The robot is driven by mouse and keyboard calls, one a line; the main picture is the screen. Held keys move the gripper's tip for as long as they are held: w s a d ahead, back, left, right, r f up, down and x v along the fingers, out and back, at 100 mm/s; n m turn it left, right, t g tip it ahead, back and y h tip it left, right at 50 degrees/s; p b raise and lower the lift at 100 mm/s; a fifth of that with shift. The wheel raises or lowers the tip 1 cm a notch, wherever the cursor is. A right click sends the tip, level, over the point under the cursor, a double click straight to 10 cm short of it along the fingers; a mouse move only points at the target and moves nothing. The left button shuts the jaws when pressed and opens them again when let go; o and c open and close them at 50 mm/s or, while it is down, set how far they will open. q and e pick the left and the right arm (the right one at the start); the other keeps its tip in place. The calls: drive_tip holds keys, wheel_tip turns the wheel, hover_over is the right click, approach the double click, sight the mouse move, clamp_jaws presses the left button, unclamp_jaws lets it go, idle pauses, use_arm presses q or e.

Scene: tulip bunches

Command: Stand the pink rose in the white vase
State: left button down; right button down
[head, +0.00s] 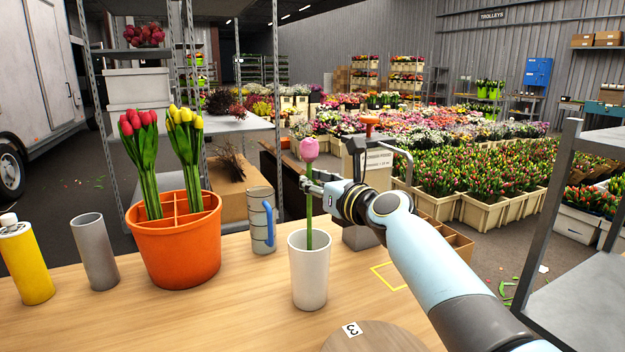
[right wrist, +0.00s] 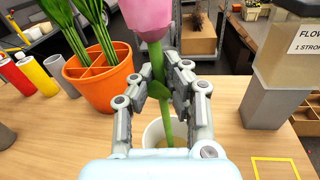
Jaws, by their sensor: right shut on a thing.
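The pink rose (head: 309,150) is upright above the white vase (head: 309,275), which stands on the wooden table. Its green stem runs down into the vase mouth, and the lower end is hidden by the front wall. My right gripper (head: 308,186) is shut on the stem below the bloom, above the vase rim. In the right wrist view, the fingers (right wrist: 160,90) close on the stem from both sides. The bloom (right wrist: 147,15) is at the top, and the vase rim (right wrist: 150,130) shows partly behind the fingers. My left gripper is not in view.
An orange divided pot (head: 178,255) with red and yellow tulips stands left. A grey cylinder (head: 95,250) and a yellow bottle (head: 26,265) stand far left. A round wooden board (head: 375,338) lies in front.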

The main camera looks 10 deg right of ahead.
wheel_tip(320, 180, down, 7)
drive_tip(key=b, duration=0.5)
drive_tip(key=shift+f+b, duration=1)
drive_tip(key=shift+f, duration=0.4)
drive_tip(key=shift+f+b, duration=0.4)
drive_tip(key=shift+b, duration=0.05)
drive_tip(key=c, duration=0.7)
unclamp_jaws()
approach(311, 228)
drive_tip(key=v, duration=0.2)
drive_tip(key=shift+s+d, duration=0.15)
drive_tip(key=shift+s, duration=0.1)
